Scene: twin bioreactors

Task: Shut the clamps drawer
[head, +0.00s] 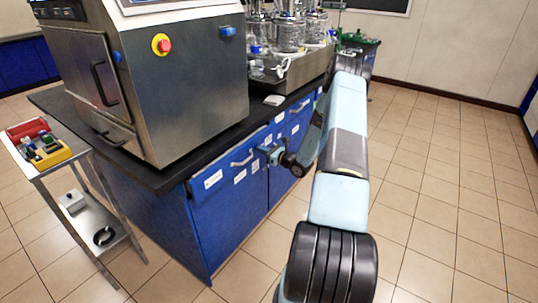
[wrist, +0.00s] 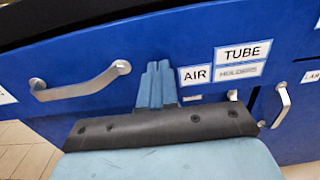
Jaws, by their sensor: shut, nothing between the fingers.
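A blue drawer front with a bar handle (head: 241,160) runs under the black worktop. In the wrist view the drawer front (wrist: 110,55) fills the left and middle, with its silver handle (wrist: 80,82) at left. I cannot read the word clamps on any label; the left one is cut off. My gripper (wrist: 157,80) is shut and empty, its fingertips pointing at the blue front between the handle and the AIR label (wrist: 195,75). In the head view my gripper (head: 268,153) is close to the front, right of the handle. I cannot tell whether it touches.
A TUBE HOLDERS label (wrist: 242,60) and a second handle (wrist: 282,104) are to the right. A large steel machine (head: 175,75) and glass vessels (head: 288,33) stand on the worktop. A small trolley (head: 75,155) is at left. The tiled floor at right (head: 450,190) is clear.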

